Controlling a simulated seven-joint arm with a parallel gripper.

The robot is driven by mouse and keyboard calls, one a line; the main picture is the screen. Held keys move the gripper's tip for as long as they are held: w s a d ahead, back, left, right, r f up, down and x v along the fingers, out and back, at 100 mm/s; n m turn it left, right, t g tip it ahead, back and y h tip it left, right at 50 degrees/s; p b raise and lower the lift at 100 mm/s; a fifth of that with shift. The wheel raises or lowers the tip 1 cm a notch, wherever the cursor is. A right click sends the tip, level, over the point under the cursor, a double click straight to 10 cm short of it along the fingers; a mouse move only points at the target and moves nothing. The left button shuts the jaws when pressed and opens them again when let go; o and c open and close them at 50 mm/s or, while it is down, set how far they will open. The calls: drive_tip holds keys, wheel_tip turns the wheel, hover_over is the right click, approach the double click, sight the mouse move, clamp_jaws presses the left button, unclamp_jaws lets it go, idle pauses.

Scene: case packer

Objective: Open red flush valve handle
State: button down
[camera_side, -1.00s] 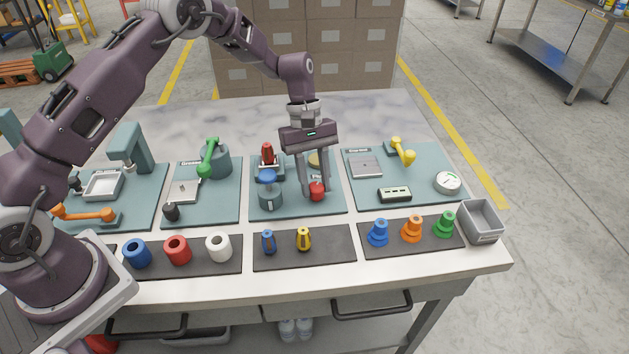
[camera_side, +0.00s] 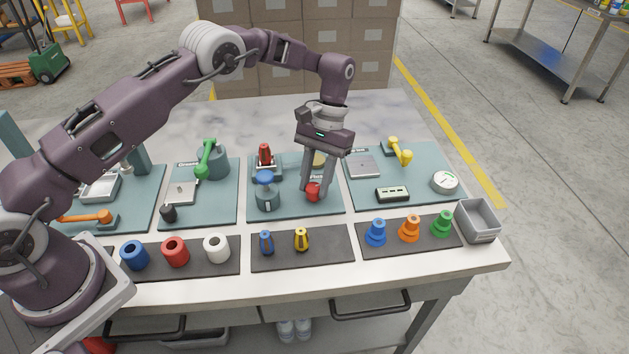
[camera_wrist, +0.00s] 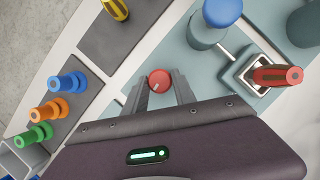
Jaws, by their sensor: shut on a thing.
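The red flush valve handle (camera_side: 313,192) is a small round red knob on the teal panel (camera_side: 331,209) in the middle of the table. In the wrist view the red knob (camera_wrist: 159,80) has a pale pointer mark. My gripper (camera_side: 317,189) reaches down to it, tilted, with its fingers on either side of the knob. In the wrist view my gripper (camera_wrist: 160,95) is shut on the knob. The fingers hide part of the knob's sides in the side view.
A blue-topped valve (camera_side: 266,190) stands close left of the knob, with a red-handled part (camera_side: 265,156) behind it. A black mat (camera_side: 283,248) with small blue and yellow pieces lies in front. A grey bin (camera_side: 478,222) stands at the right edge.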

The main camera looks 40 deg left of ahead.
sight(318, 184)
drive_tip(key=shift+d+m+y, duration=0.1)
drive_tip(key=shift+m+y, duration=0.2)
drive_tip(key=shift+m, duration=0.5)
drive_tip(key=c, duration=1)
unclamp_jaws()
drive_tip(key=shift+c, duration=0.2)
wheel_tip(318, 184, up, 10)
drive_tip(key=w, duration=0.1)
drive_tip(key=shift+f, duration=0.1)
